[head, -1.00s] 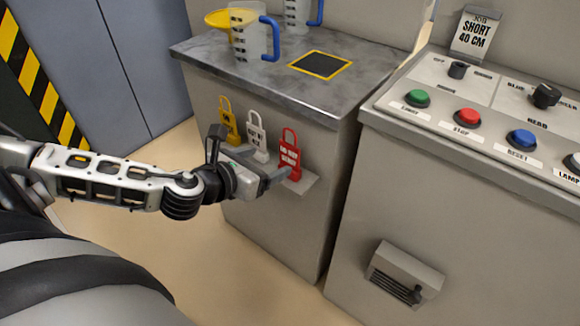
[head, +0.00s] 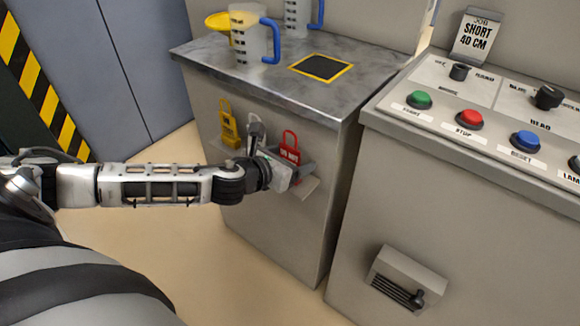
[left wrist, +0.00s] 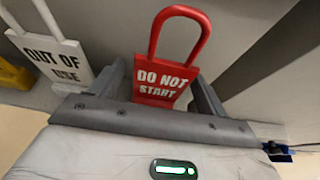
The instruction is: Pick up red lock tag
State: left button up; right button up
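The red lock tag (head: 289,149), with a looped shackle and white "DO NOT START" lettering, stands on a small ledge on the front of the grey cabinet. My left gripper (head: 287,161) is at the tag, and its fingers hide the tag's lower part in the head view. In the left wrist view the red lock tag (left wrist: 163,80) stands between the two spread fingers of my left gripper (left wrist: 162,92). The fingers are open around it, one on each side; I cannot tell whether the right-hand finger touches it. My right gripper is not in view.
A white "OUT OF USE" tag (left wrist: 52,55) stands close beside the left finger. A yellow tag (head: 229,125) is farther left on the ledge. Jugs with blue handles (head: 251,40) stand on the cabinet top. A button console (head: 470,120) is at the right.

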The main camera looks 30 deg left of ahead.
pick_arm(q)
jog(key=c, duration=0.9)
jog(key=shift+c, duration=0.2)
jog(key=shift+r, duration=0.1)
